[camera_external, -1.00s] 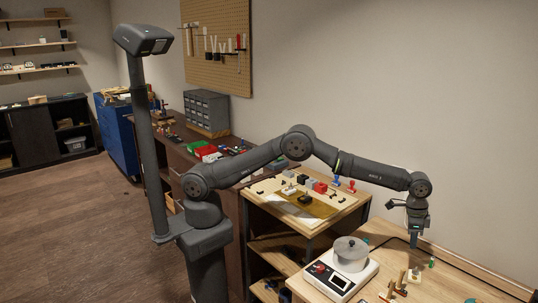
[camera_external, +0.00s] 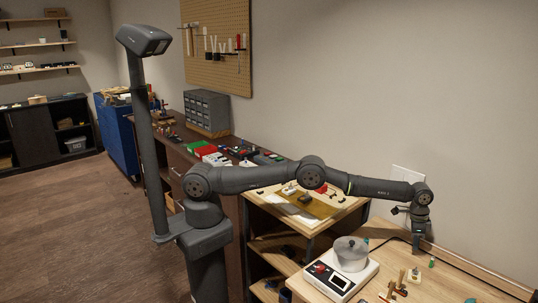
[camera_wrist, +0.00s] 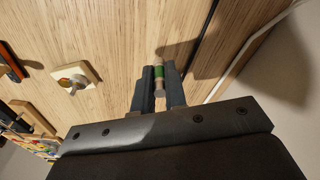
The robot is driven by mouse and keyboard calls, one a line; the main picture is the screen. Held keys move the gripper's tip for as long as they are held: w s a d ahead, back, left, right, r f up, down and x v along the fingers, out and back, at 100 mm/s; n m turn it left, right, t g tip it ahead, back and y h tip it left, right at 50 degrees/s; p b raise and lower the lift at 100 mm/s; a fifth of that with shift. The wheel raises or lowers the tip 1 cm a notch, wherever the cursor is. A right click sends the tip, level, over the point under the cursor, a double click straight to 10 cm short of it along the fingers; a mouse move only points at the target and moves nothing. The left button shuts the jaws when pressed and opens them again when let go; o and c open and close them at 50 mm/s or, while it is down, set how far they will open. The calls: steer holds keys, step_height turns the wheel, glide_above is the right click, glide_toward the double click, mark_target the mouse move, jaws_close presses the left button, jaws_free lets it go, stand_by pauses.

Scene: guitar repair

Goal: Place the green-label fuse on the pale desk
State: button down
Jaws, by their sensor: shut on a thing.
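My gripper (camera_wrist: 160,90) is shut on the green-label fuse (camera_wrist: 158,72), a small cylinder with a green band and a metal end showing between the fingertips in the wrist view. The pale desk (camera_wrist: 120,40) of light wood grain lies under it. In the external view, my gripper (camera_external: 417,250) points down low over the back part of the pale desk (camera_external: 455,282). The fuse cannot be made out between the fingers there. Whether the fuse touches the desk I cannot tell.
A white scale (camera_external: 340,285) with a grey round pot (camera_external: 351,253) stands left of my gripper. A small green-bodied item (camera_external: 432,262) stands just right of it. Small wooden pieces (camera_external: 400,283) are in front. A dark cable (camera_external: 480,268) runs along the wall side.

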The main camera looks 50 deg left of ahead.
steer(key=shift+f, duration=1.15)
steer(key=shift+f, duration=0.2)
steer(key=c, duration=1.5)
jaws_free()
steer(key=shift+o, duration=0.2)
step_height(320, 180, up, 12)
steer(key=a, duration=0.1)
steer(key=shift+s+a+r, duration=0.15)
steer(key=shift+s, duration=0.15)
